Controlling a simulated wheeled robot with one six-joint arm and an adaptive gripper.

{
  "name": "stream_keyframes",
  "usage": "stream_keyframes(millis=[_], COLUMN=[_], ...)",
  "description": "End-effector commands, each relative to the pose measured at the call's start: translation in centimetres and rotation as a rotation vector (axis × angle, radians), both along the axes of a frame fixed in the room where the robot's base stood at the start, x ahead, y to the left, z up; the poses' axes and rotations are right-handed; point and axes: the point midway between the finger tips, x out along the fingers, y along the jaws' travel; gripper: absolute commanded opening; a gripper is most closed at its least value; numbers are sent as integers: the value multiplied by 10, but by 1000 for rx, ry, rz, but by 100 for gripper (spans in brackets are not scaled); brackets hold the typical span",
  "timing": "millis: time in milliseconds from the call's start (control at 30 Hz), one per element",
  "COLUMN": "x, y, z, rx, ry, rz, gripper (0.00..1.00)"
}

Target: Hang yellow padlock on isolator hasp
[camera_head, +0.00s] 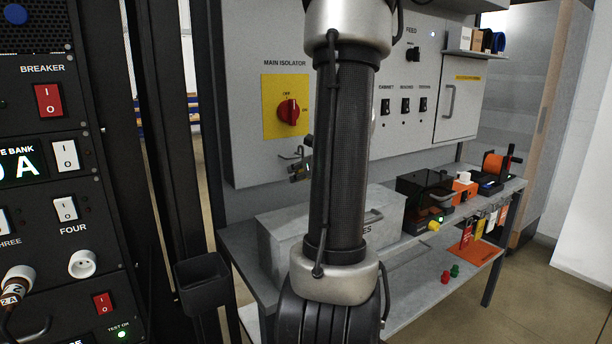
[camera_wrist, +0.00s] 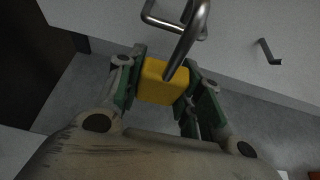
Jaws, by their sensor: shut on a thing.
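The yellow padlock (camera_wrist: 161,84) shows as a yellow block in the wrist view. My gripper (camera_wrist: 165,92) is shut on it, with green-sided fingers on both sides. A bent metal rod (camera_wrist: 187,42) crosses in front of the block's upper edge; I cannot tell which part is shackle and which is hasp, or whether they are linked. In the head view, bent metal hasp parts (camera_head: 295,156) stick out below the yellow main isolator plate (camera_head: 270,125) with its red rotary switch (camera_head: 289,111).
A grey box (camera_head: 275,232) stands on the bench below the panel, partly behind my arm. Several tags and padlocks hang at the bench's front edge (camera_head: 480,222). A small dark hook (camera_wrist: 270,52) sticks out from the pale surface at right in the wrist view. A black rack stands at left.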

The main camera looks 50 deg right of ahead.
Motion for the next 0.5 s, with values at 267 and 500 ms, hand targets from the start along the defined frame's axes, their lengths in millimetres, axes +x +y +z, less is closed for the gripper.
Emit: stream_keyframes(millis=[267,500], x=[23,36], y=[-5,-9], z=[0,-5], rx=[-1,3], ry=[-1,0], rz=[1,-1], gripper=[10,10])
